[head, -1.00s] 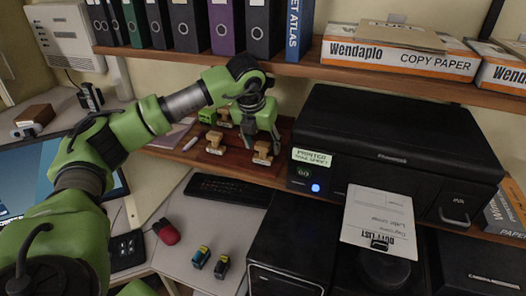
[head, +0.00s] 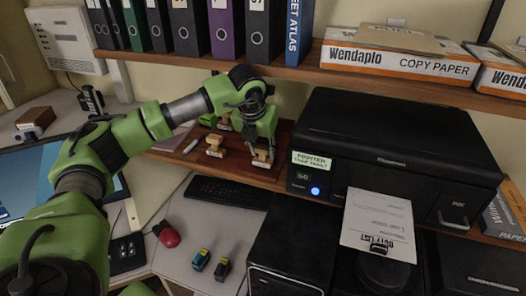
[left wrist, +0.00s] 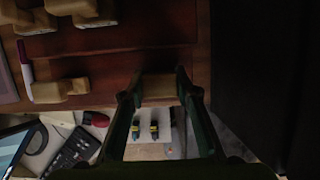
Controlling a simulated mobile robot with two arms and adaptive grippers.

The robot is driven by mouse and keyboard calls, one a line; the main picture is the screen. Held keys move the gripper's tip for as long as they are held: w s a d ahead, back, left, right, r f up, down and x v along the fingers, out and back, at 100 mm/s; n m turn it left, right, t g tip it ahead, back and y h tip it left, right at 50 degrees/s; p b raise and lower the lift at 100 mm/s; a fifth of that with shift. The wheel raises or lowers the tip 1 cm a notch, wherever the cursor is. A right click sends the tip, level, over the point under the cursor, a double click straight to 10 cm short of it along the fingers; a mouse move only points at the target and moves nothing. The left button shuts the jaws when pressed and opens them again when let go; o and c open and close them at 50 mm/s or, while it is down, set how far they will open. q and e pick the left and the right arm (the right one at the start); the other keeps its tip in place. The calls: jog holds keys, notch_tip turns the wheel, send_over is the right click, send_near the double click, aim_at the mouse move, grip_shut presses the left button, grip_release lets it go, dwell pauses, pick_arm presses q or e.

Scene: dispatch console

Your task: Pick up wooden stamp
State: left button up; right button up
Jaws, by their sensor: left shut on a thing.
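My left gripper (head: 262,148) reaches down over the shelf beside the printer. Its fingers are shut on a wooden stamp (head: 261,160), a small light-wood block with a pale base. In the left wrist view this stamp (left wrist: 158,86) sits between the two fingers (left wrist: 158,98). I cannot tell whether its base touches the tray. A second wooden stamp (head: 214,146) stands to the left on the reddish-brown tray (head: 232,167). Another stamp (head: 224,124) stands behind, partly hidden by my arm. My right gripper is not in view.
A black printer (head: 400,150) stands close to the right of my left gripper. A shelf (head: 190,59) with binders runs above my arm. Below are a keyboard (head: 228,193), a red mouse (head: 167,234) and two small dark items (head: 201,258) on the desk. A pen (head: 191,145) lies left of the stamps.

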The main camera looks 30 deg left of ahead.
pick_arm(q)
jog(key=shift+s+r, duration=0.3)
jog(key=shift+r, duration=0.15)
jog(key=s+d+r, duration=0.3)
jog(key=s+r, duration=0.4)
jog(key=s, duration=0.5)
jog(key=shift+s, duration=0.4)
jog(key=shift+d, duration=0.1)
jog(key=o, duration=0.4)
jog(key=c, duration=0.3)
jog(key=shift+o, duration=0.4)
